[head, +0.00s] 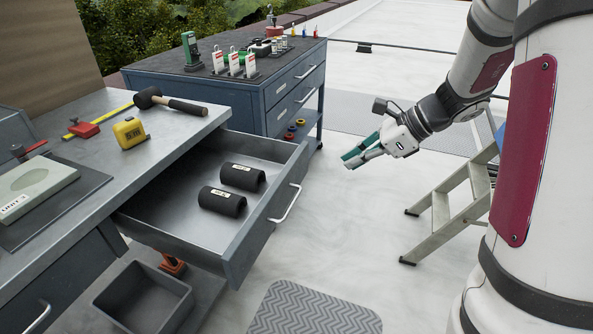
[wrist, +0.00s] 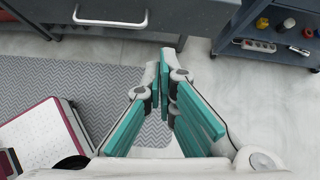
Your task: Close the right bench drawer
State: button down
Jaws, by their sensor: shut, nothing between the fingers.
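The right bench drawer (head: 262,226) stands pulled well out of the grey workbench (head: 180,130) in the head view. It has a bar handle (head: 287,205) on its front and two black foam sleeves (head: 222,201) inside. My gripper (head: 347,162) has green-padded fingers and is in the air to the right of the drawer front, apart from it. The gripper is shut and empty. In the wrist view a grey drawer front (wrist: 180,14) with a bar handle (wrist: 110,16) lies beyond my fingertips (wrist: 165,60).
A mallet (head: 170,102), a yellow tape measure (head: 130,133) and other tools lie on the bench. A blue tool cart (head: 245,100) stands behind. A step ladder (head: 445,205) is at the right. A grey bin (head: 143,297) sits below the drawer. A ribbed mat (head: 315,312) lies in front.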

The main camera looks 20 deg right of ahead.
jog(key=shift+m, duration=0.6)
jog(key=shift+w+d+r+b+x, duration=0.15)
jog(key=shift+w+b+x, duration=0.4)
jog(key=shift+x, duration=1.75)
jog(key=shift+w+r+b+x, duration=0.2)
jog(key=shift+b+x, duration=0.65)
jog(key=shift+x, duration=1.5)
jog(key=shift+w+d+r+b+x, duration=0.1)
jog(key=shift+w+b+x, duration=0.45)
jog(key=shift+x, duration=1.75)
jog(key=shift+s+a, duration=0.1)
jog(key=shift+s, duration=0.05)
jog(key=p, duration=0.6)
send_over(217, 166)
jog(key=shift+s+d, duration=0.25)
jog(key=shift+w+a, duration=0.1)
jog(key=shift+a, duration=0.1)
jog(key=shift+a+r, duration=0.1)
